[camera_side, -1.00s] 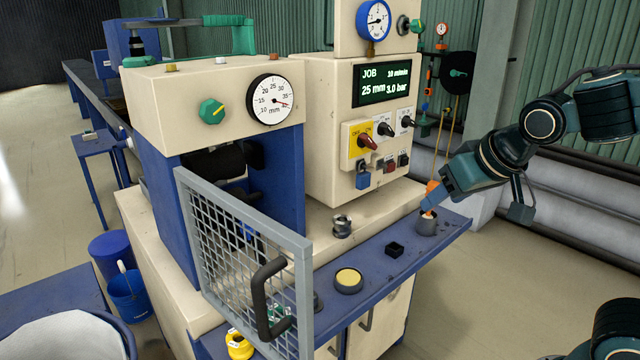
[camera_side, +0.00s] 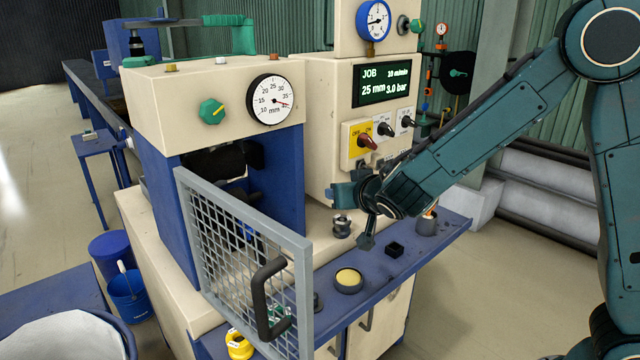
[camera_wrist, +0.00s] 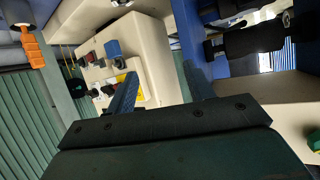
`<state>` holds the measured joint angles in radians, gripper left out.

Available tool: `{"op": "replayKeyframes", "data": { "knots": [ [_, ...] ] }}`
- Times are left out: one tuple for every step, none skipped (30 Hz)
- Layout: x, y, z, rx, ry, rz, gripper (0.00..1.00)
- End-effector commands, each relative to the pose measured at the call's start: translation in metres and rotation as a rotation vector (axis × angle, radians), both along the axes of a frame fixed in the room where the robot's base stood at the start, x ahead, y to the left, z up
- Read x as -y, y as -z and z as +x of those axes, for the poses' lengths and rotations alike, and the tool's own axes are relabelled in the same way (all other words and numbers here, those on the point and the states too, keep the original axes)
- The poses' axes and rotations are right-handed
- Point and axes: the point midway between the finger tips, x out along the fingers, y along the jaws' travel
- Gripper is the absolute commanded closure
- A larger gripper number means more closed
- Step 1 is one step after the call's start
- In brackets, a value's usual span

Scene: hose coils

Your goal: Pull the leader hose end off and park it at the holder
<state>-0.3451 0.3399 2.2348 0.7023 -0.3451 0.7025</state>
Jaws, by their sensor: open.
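My gripper (camera_side: 348,195) is in front of the control cabinet, just right of the machine opening. In the wrist view its two fingers (camera_wrist: 160,88) are spread apart with nothing between them. Dark rollers (camera_side: 222,160) sit inside the machine opening; they also show in the wrist view (camera_wrist: 250,42). I cannot clearly make out the leader hose end; the opening is dark and partly behind the mesh guard. A grey cup (camera_side: 427,226) on the blue shelf has an orange-handled tool (camera_wrist: 31,45) standing in it. I cannot tell which thing is the holder.
The grey mesh guard (camera_side: 225,225) with a black handle stands left of my gripper.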

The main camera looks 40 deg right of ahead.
Motion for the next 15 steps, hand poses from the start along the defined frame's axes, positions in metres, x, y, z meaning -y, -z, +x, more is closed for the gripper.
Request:
{"op": "replayKeyframes", "data": {
  "knots": [
    [-0.007,0.008,0.007,0.015,-0.015,-0.014,0.47],
    [-0.011,0.012,0.011,0.03,-0.024,-0.02,0.47],
    [-0.016,0.017,0.016,0.048,-0.037,-0.03,0.47],
    [-0.02,0.02,0.02,0.063,-0.047,-0.035,0.47],
    [-0.025,0.023,0.024,0.077,-0.06,-0.042,0.47],
    [-0.031,0.028,0.028,0.095,-0.075,-0.05,0.47],
    [-0.036,0.032,0.032,0.107,-0.089,-0.056,0.47],
    [-0.04,0.037,0.034,0.119,-0.103,-0.061,0.47],
    [-0.048,0.042,0.038,0.136,-0.124,-0.068,0.47],
    [-0.053,0.046,0.041,0.148,-0.139,-0.073,0.47],
    [-0.058,0.05,0.043,0.16,-0.155,-0.078,0.47],
    [-0.066,0.056,0.046,0.175,-0.178,-0.085,0.47],
    [-0.072,0.062,0.048,0.184,-0.197,-0.088,0.47],
    [-0.078,0.066,0.049,0.197,-0.216,-0.092,0.47],
    [-0.085,0.072,0.051,0.21,-0.24,-0.096,0.47]
  ]
}}
